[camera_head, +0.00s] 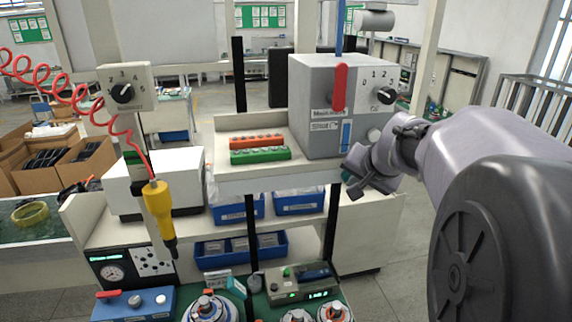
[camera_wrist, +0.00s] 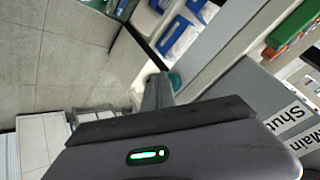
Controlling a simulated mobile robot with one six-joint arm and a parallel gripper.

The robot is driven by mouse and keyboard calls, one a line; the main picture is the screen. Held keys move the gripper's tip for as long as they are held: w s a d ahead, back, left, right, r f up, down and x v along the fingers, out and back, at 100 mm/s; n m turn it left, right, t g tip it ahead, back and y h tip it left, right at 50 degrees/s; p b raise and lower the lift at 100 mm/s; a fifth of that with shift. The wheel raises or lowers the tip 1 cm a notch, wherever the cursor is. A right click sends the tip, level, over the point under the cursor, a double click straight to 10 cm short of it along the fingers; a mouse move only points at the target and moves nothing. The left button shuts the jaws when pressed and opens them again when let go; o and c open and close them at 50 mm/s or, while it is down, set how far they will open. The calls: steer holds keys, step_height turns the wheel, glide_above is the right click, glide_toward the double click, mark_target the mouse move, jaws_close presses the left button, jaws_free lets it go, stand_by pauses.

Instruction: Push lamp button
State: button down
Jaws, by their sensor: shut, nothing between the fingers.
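My gripper (camera_head: 357,182) is shut and empty in the head view, in front of and just below the lower right of the grey box (camera_head: 312,85). The box has a red lever (camera_head: 340,88), a numbered dial (camera_head: 386,95), a blue rocker or slot (camera_head: 346,136) and a pale round knob or button (camera_head: 373,135). No lamp button is labelled that I can read, so I cannot tell which part it is. In the wrist view my gripper (camera_wrist: 158,88) shows its fingers together, beside a small teal round thing (camera_wrist: 176,79). I cannot tell whether they touch.
The shelf holds a red block (camera_head: 257,141) and a green block (camera_head: 261,155). Below are blue bins (camera_head: 240,249). A yellow tool (camera_head: 160,210) hangs on a red coiled cord at left. A blue control box (camera_head: 133,304) with buttons sits at lower left.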

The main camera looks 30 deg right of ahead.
steer(key=shift+w, duration=0.25)
steer(key=shift+s+b, duration=0.25)
steer(key=shift+b, duration=0.15)
steer(key=s+b, duration=0.1)
steer(key=s, duration=0.2)
steer(key=s+a+b, duration=0.1)
steer(key=s+b, duration=0.1)
steer(key=shift+s+a, duration=0.15)
steer(key=shift+s, duration=0.25)
